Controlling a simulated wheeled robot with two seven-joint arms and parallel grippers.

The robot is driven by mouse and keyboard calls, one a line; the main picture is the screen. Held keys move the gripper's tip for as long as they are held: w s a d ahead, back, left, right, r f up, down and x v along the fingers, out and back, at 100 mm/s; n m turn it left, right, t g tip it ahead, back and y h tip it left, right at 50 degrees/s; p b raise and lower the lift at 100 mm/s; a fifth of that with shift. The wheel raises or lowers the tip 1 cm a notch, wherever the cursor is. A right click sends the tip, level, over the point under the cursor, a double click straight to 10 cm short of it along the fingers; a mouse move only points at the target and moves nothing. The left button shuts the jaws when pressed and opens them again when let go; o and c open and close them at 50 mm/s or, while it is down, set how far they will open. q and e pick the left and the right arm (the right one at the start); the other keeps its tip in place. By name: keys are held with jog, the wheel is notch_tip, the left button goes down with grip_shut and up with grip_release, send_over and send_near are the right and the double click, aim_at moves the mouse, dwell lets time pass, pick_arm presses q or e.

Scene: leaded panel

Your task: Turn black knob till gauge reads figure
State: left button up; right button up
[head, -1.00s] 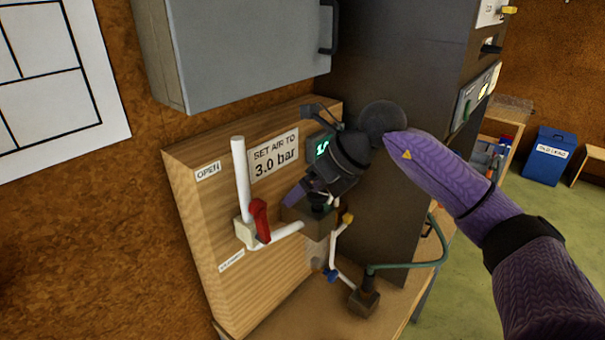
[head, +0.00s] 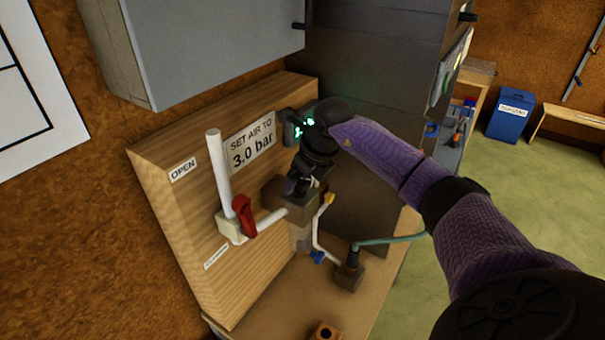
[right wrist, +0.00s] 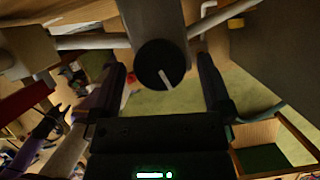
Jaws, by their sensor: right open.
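The black knob (right wrist: 158,65) with a white pointer line shows in the right wrist view, at the end of a grey body. My right gripper (right wrist: 162,75) is open, one dark finger on each side of the knob; whether they touch it I cannot tell. In the head view my right gripper (head: 303,180) is at the brown-grey regulator block (head: 279,192) and hides the knob. A sign (head: 251,143) reads "SET AIR TO 3.0 bar".
A white pipe with a red valve handle (head: 244,215) stands left of the block on the wooden panel (head: 165,225). A yellow-ended pipe (head: 328,199) and a green hose (head: 392,240) are at the right. A grey cabinet (head: 215,45) hangs above.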

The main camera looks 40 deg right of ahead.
jog(key=shift+w, duration=0.2)
jog(key=c, duration=1.2)
jog(key=m, duration=0.2)
jog(key=m+h, duration=0.1)
jog(key=m, duration=0.1)
jog(key=shift+a+h, duration=0.1)
jog(key=shift+h, duration=0.2)
jog(key=m+h, duration=0.1)
jog(key=m, duration=0.1)
jog(key=m+g+h+b, duration=0.1)
jog(key=m, duration=0.2)
jog(key=shift+a+m, duration=0.1)
jog(key=shift+m, duration=0.2)
jog(key=m+g, duration=0.1)
jog(key=m, duration=0.1)
jog(key=m+h+b, duration=0.1)
jog(key=m, duration=0.2)
jog(key=shift+w+g, duration=0.15)
jog(key=shift+g, duration=0.25)
jog(key=shift+m+g+b, duration=0.4)
jog(key=shift+m+g, duration=0.5)
jog(key=shift+m, duration=1.6)
